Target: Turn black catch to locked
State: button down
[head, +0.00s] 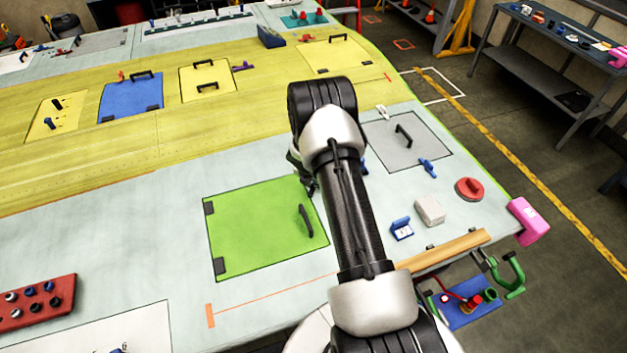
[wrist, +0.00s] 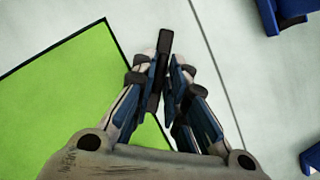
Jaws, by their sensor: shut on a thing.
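The black catch (wrist: 164,48) is a dark bar by the edge of the green panel (wrist: 50,100) in the wrist view. It points nearly straight up in that view, leaning slightly right. Most of it lies over the pale surface, with its lower end near the panel edge. My gripper (wrist: 164,78) is shut on the catch, one finger on each side. In the head view my gripper (head: 303,172) is at the upper right corner of the green panel (head: 250,230), mostly behind my arm. The catch cannot be made out there.
The green panel has a black handle (head: 306,220). To the right are a grey panel (head: 385,130) with a blue catch (head: 428,166), a red round part (head: 469,189), a light block (head: 430,210) and a blue part (head: 402,228). Blue parts (wrist: 288,14) edge the wrist view.

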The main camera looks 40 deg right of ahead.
jog(key=shift+w, duration=0.1)
jog(key=m+b, duration=0.1)
jog(key=m, duration=0.1)
jog(key=m+g+b, duration=0.1)
jog(key=m+b, duration=0.1)
jog(key=shift+w+a+f+h, duration=0.1)
jog(key=shift+w+f+h, duration=0.1)
jog(key=shift+h, duration=0.2)
jog(key=shift+w+r+m+g+b, duration=0.15)
jog(key=shift+m+g+b, duration=0.65)
jog(key=shift+m+b, duration=0.8)
jog(key=c, duration=1.7)
grip_release()
jog(key=v, duration=1.2)
jog(key=shift+a, duration=0.1)
